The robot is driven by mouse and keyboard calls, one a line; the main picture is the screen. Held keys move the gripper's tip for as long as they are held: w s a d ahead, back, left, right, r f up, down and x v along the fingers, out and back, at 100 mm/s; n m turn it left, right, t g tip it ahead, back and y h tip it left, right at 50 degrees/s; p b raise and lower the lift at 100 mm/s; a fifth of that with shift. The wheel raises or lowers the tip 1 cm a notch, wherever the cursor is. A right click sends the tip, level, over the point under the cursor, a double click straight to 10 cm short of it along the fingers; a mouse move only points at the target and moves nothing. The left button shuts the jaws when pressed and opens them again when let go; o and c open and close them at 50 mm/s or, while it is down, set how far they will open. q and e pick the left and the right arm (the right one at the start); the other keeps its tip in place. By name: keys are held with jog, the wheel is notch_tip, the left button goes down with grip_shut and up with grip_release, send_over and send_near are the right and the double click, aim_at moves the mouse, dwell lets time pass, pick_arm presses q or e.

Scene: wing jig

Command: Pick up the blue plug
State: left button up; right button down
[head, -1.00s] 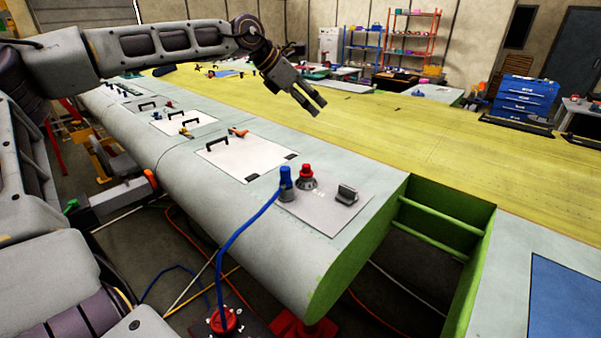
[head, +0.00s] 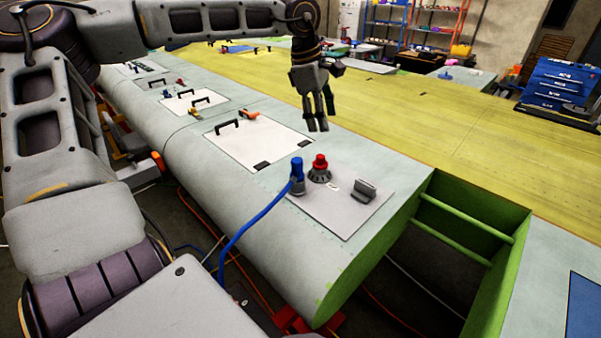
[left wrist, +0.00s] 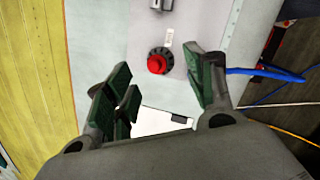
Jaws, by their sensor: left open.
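The blue plug (head: 297,170) stands upright in a socket on a grey plate (head: 340,216) on top of the wing, with a blue cable (head: 236,244) running down from it over the wing's side. My left gripper (head: 318,128) is open and empty, points down, and shows above and behind the plug in the head view. In the left wrist view its fingers (left wrist: 160,95) are spread apart. There the blue cable (left wrist: 262,73) comes out from behind the right-hand finger, which hides the plug. My right gripper is in neither view.
A red knob (head: 320,168) stands close beside the plug and also shows in the left wrist view (left wrist: 157,64). A grey handle (head: 364,190) is on the same plate. A white panel (head: 248,146) with black handles lies behind. An open green bay (head: 465,225) is at the right.

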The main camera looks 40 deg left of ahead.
aim_at(298, 160)
pick_arm(q)
jog(key=s+a+m+g+y, duration=0.1)
jog(key=s+a+m+g, duration=0.1)
jog(key=s+a+m, duration=0.1)
jog(key=shift+s+a+f+m+g+y, duration=0.15)
jog(key=shift+s+f+m+g+y, duration=0.25)
jog(key=shift+s, duration=0.7)
jog(key=shift+f+p, duration=0.5)
jog(key=shift+f, duration=3.8)
jog(key=shift+f, duration=0.15)
